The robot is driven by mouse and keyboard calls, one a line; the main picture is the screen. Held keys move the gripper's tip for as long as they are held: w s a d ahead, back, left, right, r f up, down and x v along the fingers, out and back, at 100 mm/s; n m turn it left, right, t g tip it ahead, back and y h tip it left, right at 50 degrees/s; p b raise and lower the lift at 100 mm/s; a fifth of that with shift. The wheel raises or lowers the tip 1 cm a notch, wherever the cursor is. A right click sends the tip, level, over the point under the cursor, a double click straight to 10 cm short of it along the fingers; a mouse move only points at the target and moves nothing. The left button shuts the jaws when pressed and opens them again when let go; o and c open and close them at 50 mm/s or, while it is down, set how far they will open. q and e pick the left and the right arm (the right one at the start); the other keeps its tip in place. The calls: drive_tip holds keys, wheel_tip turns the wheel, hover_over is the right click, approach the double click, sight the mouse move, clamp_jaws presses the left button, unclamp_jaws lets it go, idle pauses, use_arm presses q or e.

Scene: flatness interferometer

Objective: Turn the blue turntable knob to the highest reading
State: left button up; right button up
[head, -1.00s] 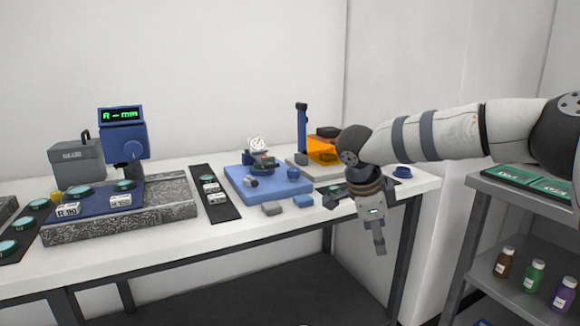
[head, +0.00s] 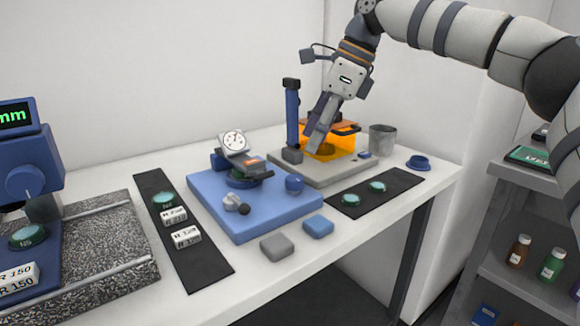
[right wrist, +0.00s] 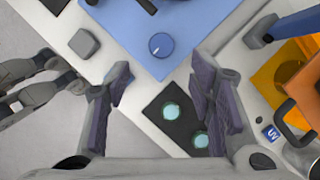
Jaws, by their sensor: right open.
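The blue turntable knob (head: 294,184) sits at the right side of the blue base (head: 255,217). A dial gauge (head: 234,141) and a tilted holder stand on this base. In the right wrist view the knob (right wrist: 161,44) has a pale index line and lies ahead of the fingertips, between their lines. My right gripper (head: 318,138) is open and empty. In the head view it hangs in front of the orange guard, above and right of the knob, apart from it. What looks like my left gripper (right wrist: 60,85) shows at the left edge of the right wrist view; its jaws are unclear.
A blue post (head: 292,118) and the orange guard (head: 342,143) stand behind the knob. A dark mat (head: 350,203) with two green discs lies to the right. A grey cup (head: 382,139) stands behind it.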

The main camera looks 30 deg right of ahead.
sight(295, 178)
drive_tip(key=x, duration=0.9)
drive_tip(key=shift+w+f, duration=0.1)
drive_tip(key=c, duration=1.1)
